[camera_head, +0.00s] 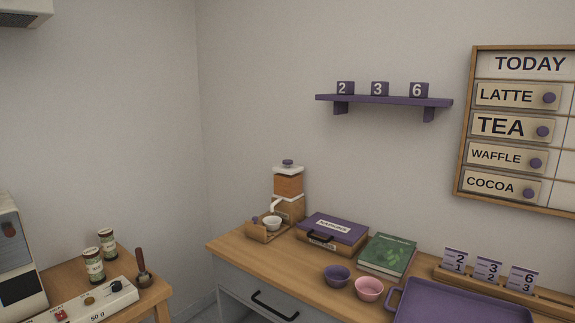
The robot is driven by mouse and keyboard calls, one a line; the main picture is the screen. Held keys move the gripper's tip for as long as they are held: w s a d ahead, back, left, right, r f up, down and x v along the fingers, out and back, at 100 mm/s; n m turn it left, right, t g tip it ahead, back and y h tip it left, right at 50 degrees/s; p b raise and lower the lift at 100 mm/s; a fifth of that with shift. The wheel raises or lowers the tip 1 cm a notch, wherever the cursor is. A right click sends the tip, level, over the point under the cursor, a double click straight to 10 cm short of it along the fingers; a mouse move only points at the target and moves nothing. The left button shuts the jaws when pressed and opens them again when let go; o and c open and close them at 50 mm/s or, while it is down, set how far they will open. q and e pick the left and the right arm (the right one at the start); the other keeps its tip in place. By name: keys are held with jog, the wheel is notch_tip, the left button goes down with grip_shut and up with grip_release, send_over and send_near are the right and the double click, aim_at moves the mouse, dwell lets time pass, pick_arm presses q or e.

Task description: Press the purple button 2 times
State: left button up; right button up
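No single thing is clearly the purple button. The wall board (466,120) carries round purple knobs, such as the one beside LATTE (549,97) and the one beside TEA (543,131). The grinder-like machine (289,187) has a purple knob (287,162) on top and a small purple spot (255,218) at its lower left. A white panel (98,311) marked 50 g, cut off at the bottom left, has a red button (60,314) and a dark knob (116,286). Neither of my grippers is in view.
The wooden counter (300,270) bears a purple box (333,227), a green book (386,254), a purple cup (336,276), a pink cup (369,289) and a purple tray (460,305). Jars (94,265) stand on the left table. A purple shelf (384,100) hangs above.

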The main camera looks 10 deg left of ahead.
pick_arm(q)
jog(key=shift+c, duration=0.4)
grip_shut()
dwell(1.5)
